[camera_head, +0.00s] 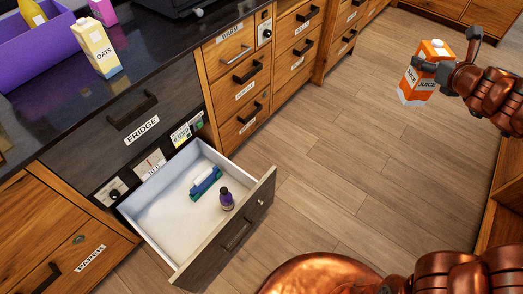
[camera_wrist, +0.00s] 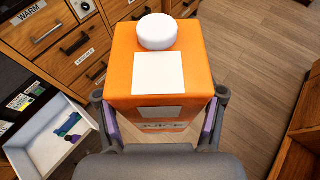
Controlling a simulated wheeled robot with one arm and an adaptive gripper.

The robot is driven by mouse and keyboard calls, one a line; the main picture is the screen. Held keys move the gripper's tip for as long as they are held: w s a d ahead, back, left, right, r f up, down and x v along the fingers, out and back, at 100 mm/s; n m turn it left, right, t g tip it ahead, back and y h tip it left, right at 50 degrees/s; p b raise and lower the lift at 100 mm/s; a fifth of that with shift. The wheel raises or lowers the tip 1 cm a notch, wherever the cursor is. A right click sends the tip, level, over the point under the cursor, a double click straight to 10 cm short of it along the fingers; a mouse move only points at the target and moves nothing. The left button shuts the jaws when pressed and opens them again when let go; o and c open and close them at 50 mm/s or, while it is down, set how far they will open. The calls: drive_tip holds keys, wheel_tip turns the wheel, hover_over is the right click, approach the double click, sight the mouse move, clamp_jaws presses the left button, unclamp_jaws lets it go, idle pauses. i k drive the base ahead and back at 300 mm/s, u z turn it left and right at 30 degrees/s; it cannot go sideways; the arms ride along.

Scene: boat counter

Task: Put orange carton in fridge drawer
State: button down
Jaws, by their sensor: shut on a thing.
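The orange carton (camera_head: 421,74) is a juice box with a white cap, upright or slightly tilted, at the upper right of the head view. My gripper (camera_head: 438,72) is shut on it and holds it in the air above the wooden floor. In the wrist view the carton (camera_wrist: 160,62) fills the middle between the two fingers of my gripper (camera_wrist: 160,125). The fridge drawer (camera_head: 160,228) is pulled open at the lower left, below the dark panel labelled FRIDGE (camera_head: 135,128). The carton is apart from it, to its upper right. The open drawer also shows in the wrist view (camera_wrist: 32,150).
Inside the drawer lie a blue-green item (camera_head: 206,183) and a dark purple bottle (camera_head: 226,199); its front-left part is bare. An OATS carton (camera_head: 97,48) and a purple bin (camera_head: 38,42) stand on the dark counter. Wooden drawers (camera_head: 240,75) line the back. Floor between is clear.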

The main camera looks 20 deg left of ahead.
sight(186, 244)
drive_tip(key=i, duration=2.1)
drive_tip(key=u, duration=4.95)
